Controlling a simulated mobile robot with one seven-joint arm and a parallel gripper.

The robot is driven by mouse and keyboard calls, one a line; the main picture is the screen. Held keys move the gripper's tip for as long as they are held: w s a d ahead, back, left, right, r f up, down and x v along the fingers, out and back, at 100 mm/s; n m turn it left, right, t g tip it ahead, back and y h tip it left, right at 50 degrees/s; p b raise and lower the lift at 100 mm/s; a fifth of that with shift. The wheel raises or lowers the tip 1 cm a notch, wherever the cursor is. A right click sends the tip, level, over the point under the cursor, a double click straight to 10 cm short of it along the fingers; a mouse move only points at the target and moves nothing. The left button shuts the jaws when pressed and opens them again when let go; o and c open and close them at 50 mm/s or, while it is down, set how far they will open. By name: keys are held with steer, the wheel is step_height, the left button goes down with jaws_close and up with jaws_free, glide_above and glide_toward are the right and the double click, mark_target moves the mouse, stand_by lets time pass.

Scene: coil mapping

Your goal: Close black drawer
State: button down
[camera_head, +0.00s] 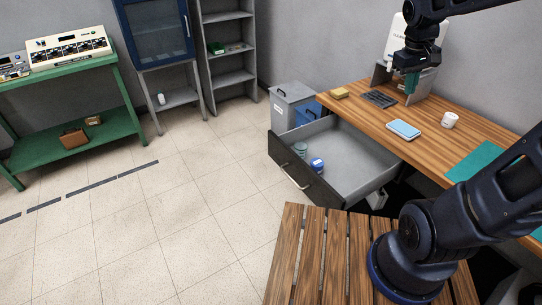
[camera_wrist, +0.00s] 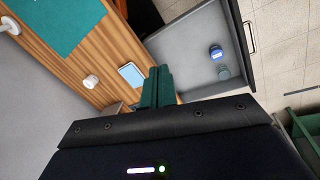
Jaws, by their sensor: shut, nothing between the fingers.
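The black drawer (camera_head: 304,184) is pulled open from the wooden desk (camera_head: 462,131) in the head view. Its dark front with a pale handle faces the lower left, and its grey inside shows. A blue-lidded container (camera_head: 317,164) and a greenish one (camera_head: 300,150) lie inside near the front. The drawer also shows at the upper right in the wrist view (camera_wrist: 205,42). My gripper (camera_head: 411,84) has green fingers, is shut and empty, and is above the far part of the desk, apart from the drawer. Its fingers also show in the wrist view (camera_wrist: 158,86).
The floor left of the drawer front is clear.

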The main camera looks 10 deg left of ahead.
steer(key=w+a+f+n+g+h, duration=0.1)
steer(key=w+a+f+n+h, duration=0.2)
steer(key=w+a, duration=0.4)
steer(key=n+t+h, duration=0.6)
steer(key=n+h, duration=0.2)
steer(key=n, duration=0.6)
glide_above(276, 152)
steer(key=s+a, duration=0.2)
steer(key=s, duration=0.2)
step_height(276, 152, down, 30)
steer(key=s+a+f+n+t, duration=0.3)
steer(key=s+a+f, duration=0.15)
steer(key=f, duration=0.25)
steer(key=s+a+f+n+t, duration=0.2)
steer(key=s+a+f+t, duration=0.25)
steer(key=f, duration=0.25)
steer(key=shift+g, duration=0.45)
steer(key=x, duration=1.3)
steer(key=shift+w+a+f, duration=0.15)
steer(key=shift+w+f, duration=0.1)
steer(key=shift+w, duration=0.45)
